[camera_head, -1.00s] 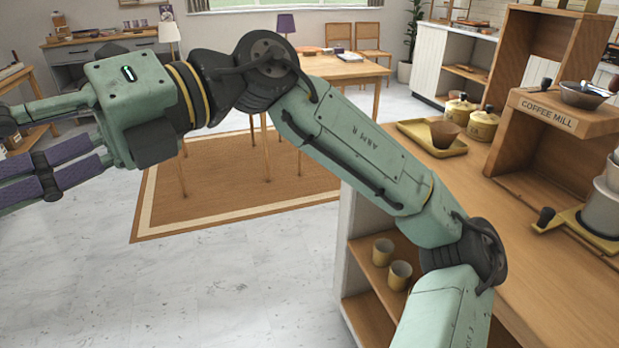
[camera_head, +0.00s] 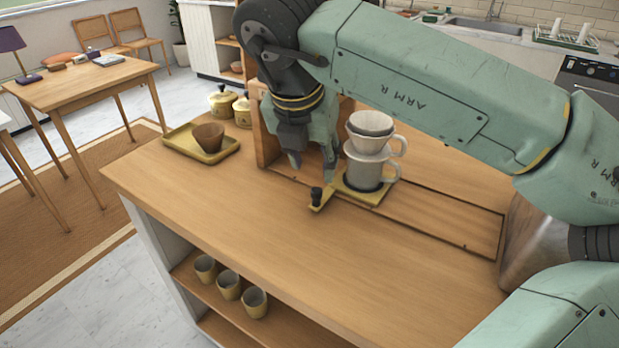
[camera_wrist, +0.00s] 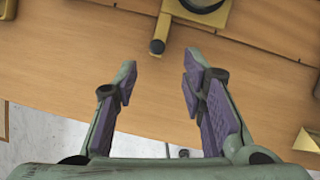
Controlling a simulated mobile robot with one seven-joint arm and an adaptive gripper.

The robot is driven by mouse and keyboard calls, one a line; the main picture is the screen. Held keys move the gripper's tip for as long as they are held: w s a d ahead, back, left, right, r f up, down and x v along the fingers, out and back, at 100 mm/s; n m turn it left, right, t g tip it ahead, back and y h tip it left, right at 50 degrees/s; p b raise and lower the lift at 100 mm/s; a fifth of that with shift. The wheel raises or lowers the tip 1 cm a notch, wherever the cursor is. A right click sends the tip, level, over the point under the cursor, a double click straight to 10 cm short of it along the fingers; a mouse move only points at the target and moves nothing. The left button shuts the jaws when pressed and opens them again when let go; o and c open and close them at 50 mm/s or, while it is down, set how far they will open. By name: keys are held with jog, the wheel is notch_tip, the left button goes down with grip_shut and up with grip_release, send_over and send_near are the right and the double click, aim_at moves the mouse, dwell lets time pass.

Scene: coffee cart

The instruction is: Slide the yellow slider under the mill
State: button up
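The yellow slider (camera_head: 372,198) lies in its track on the counter, with its short handle and dark knob (camera_head: 316,196) toward the front. A grey mug with a white dripper (camera_head: 371,145) on top stands on it. The wooden mill (camera_head: 264,137) is to the left, mostly hidden behind my arm. My gripper (camera_head: 311,167) points down above the counter near the handle. In the wrist view my gripper (camera_wrist: 161,68) is open and empty; the slider's handle (camera_wrist: 163,28) and its knob lie just beyond the fingertips, roughly centred between them.
A yellow tray (camera_head: 222,155) with a brown cup (camera_head: 208,137) stands at the counter's left, near yellow canisters (camera_head: 222,101). A shiny rounded metal object (camera_head: 522,240) stands at the right. Cups (camera_head: 228,286) sit on the shelf below. The counter's front is clear.

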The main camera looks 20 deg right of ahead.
aim_at(316, 191)
jog(key=b+x, duration=0.1)
jog(key=x, duration=0.2)
jog(key=b+x, duration=0.1)
jog(key=x, duration=0.3)
jog(key=b+x, duration=0.1)
jog(key=x, duration=0.2)
jog(key=shift+a+f+b, duration=0.2)
jog(key=shift+f+b, duration=0.15)
jog(key=shift+c, duration=0.4)
grip_shut()
